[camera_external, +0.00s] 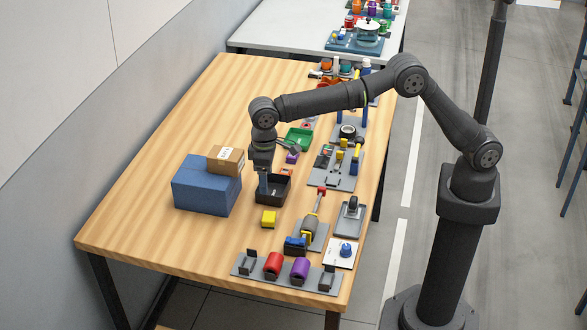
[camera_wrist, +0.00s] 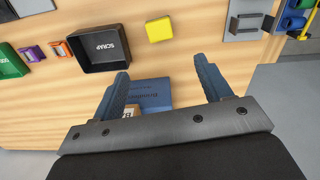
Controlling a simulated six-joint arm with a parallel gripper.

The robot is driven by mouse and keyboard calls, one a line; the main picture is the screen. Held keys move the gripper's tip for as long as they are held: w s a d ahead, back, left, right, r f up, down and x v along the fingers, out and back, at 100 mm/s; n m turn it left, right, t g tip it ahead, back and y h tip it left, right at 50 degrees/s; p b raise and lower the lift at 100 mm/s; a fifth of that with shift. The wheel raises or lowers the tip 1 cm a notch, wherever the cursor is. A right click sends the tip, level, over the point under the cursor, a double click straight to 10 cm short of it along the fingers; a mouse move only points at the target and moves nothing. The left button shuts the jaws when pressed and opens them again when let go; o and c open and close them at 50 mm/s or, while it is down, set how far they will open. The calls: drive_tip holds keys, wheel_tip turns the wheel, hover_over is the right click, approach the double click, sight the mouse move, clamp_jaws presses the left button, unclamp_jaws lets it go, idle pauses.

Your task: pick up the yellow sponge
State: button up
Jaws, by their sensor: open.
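The yellow sponge (camera_external: 268,218) lies on the wooden table, just in front of the black bin in the external view. In the wrist view the sponge (camera_wrist: 159,29) is a yellow block near the top middle, beyond the fingertips and apart from them. My gripper (camera_external: 264,186) hangs beside the black bin, above the table. In the wrist view my gripper (camera_wrist: 163,75) is open, its two blue-grey fingers spread with nothing held between them.
A black bin (camera_wrist: 81,63) marked SCRAP stands beside the sponge. A blue box (camera_external: 201,190) with a small cardboard box (camera_external: 226,160) on it stands to the left. A grey rack (camera_external: 246,269) with red and purple cylinders lies at the front edge. The table's front left is clear.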

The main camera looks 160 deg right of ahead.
hover_over(269, 216)
drive_tip(key=f, duration=0.9)
drive_tip(key=shift+d+f, duration=0.2)
drive_tip(key=shift+f, duration=0.2)
drive_tip(key=shift+a+f, duration=0.15)
drive_tip(key=shift+f, duration=2.65)
drive_tip(key=c, duration=1.1)
drive_tip(key=shift+o, duration=0.2)
drive_tip(key=shift+r, duration=0.1)
